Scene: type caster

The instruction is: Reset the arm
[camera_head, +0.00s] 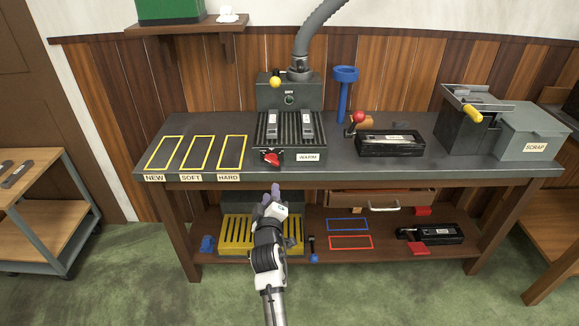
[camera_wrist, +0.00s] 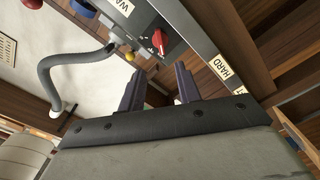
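My gripper (camera_head: 271,194) is in front of the workbench's front edge, a little below the bench top. My arm comes up from the bottom of the head view. In the wrist view my gripper (camera_wrist: 160,88) shows two dark fingers standing apart with nothing between them. Beyond the fingers are the grey bench edge with the HARD label (camera_wrist: 221,68) and the warming unit's red knob (camera_wrist: 160,41). My gripper appears apart from the bench and touches nothing that I can see.
The bench (camera_head: 350,178) holds a ribbed WARM unit (camera_head: 290,154) with two dark pieces, yellow outlined NEW, SOFT and HARD areas, a black case (camera_head: 390,147) and a SCRAP bin (camera_head: 532,130). Below is a shelf with a yellow slotted rack (camera_head: 235,236). Green floor lies in front.

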